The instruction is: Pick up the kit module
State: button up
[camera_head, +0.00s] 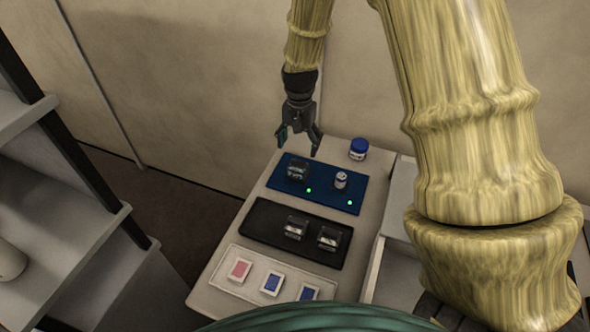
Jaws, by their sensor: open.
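Small dark, clear-sided blocks look like modules; I cannot tell which one is the kit module. One block (297,170) sits at the left of the blue mat (325,193). Two similar blocks, a left one (296,227) and a right one (329,238), sit on the black tray (262,228). My gripper (298,142) hangs fingers down, open and empty, above the far left of the blue mat. In the picture it is just above the block on the mat, apart from it. The exact height is hard to judge.
A blue-lidded jar (358,149) stands at the table's far edge. A white tray (224,284) in front holds one red and two blue cards. Grey shelves (60,230) stand at the left.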

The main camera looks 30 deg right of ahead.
aim_at(299, 162)
jog(key=shift+w+f, duration=0.25)
jog(key=shift+f, duration=0.35)
jog(key=shift+w+f, duration=0.2)
jog(key=shift+f, duration=0.4)
jog(key=shift+s+d+f+p, duration=0.1)
jog(key=shift+s+f+p, duration=0.35)
jog(key=shift+s+f, duration=0.3)
jog(key=shift+s, duration=0.05)
jog(key=shift+w+f, duration=0.55)
jog(key=shift+f, duration=0.3)
jog(key=shift+s+f+p, duration=0.35)
jog(key=shift+p, duration=0.3)
jog(key=shift+f, duration=0.4)
jog(key=shift+w+a+f+p, duration=0.15)
jog(key=shift+f+p, duration=0.1)
jog(key=shift+f, duration=0.25)
jog(key=shift+a+f+p, duration=0.1)
jog(key=shift+f+p, duration=0.15)
jog(key=shift+f, duration=0.8)
